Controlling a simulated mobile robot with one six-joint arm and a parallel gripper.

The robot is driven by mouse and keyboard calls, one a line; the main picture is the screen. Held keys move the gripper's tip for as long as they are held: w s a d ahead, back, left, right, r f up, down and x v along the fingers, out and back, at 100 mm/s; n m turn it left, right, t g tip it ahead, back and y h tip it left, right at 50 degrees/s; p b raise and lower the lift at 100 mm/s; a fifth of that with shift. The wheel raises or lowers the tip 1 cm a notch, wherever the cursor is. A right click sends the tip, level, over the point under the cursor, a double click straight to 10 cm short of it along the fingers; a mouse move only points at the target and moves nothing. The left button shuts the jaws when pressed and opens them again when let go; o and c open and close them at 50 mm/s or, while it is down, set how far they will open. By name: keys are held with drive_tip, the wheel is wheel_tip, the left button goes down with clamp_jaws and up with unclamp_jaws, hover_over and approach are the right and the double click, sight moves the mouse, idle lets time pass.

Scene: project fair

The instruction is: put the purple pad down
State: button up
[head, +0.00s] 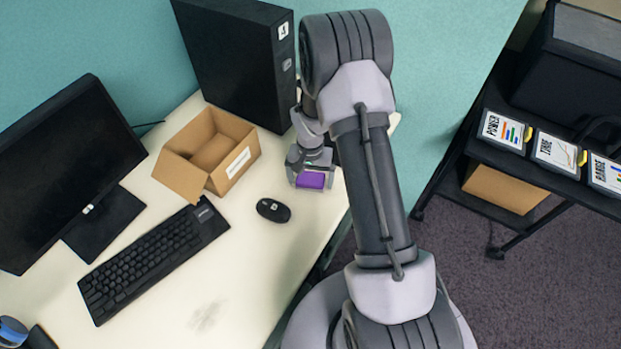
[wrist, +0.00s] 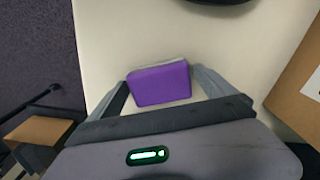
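The purple pad (head: 311,180) is a small block with a purple face and a pale edge. It is at my gripper (head: 310,175), over the right part of the white desk (head: 240,270). In the wrist view the pad (wrist: 160,84) sits between the two fingers of my gripper (wrist: 159,80), which meet its left and right sides. My gripper is shut on it. White desk top shows around the pad, but I cannot tell whether the pad touches it.
An open cardboard box (head: 211,152), a black mouse (head: 273,210) and a keyboard (head: 153,258) lie left of my gripper. A black computer tower (head: 235,60) stands behind. The desk's right edge is close. A dark cart (head: 530,170) stands at right.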

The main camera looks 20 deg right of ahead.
wheel_tip(320, 180, up, 16)
drive_tip(key=p, duration=0.5)
wheel_tip(320, 180, up, 14)
drive_tip(key=f+t, duration=0.1)
drive_tip(key=t, duration=0.1)
hover_over(308, 179)
drive_tip(key=s+a, duration=0.5)
drive_tip(key=s+a+r+t, duration=0.1)
drive_tip(key=s+a+r, duration=0.1)
drive_tip(key=s, duration=0.3)
drive_tip(key=s+a+r+n+t+y, duration=0.1)
drive_tip(key=s+a+r, duration=0.2)
drive_tip(key=s+r, duration=0.2)
drive_tip(key=s+a+r+n+t+y, duration=0.1)
drive_tip(key=s+a+r, duration=0.1)
drive_tip(key=s+r, duration=0.2)
drive_tip(key=s, duration=0.3)
drive_tip(key=shift+s+a+r+t, duration=0.15)
drive_tip(key=shift+a+r+t, duration=0.1)
drive_tip(key=shift+a+t, duration=0.15)
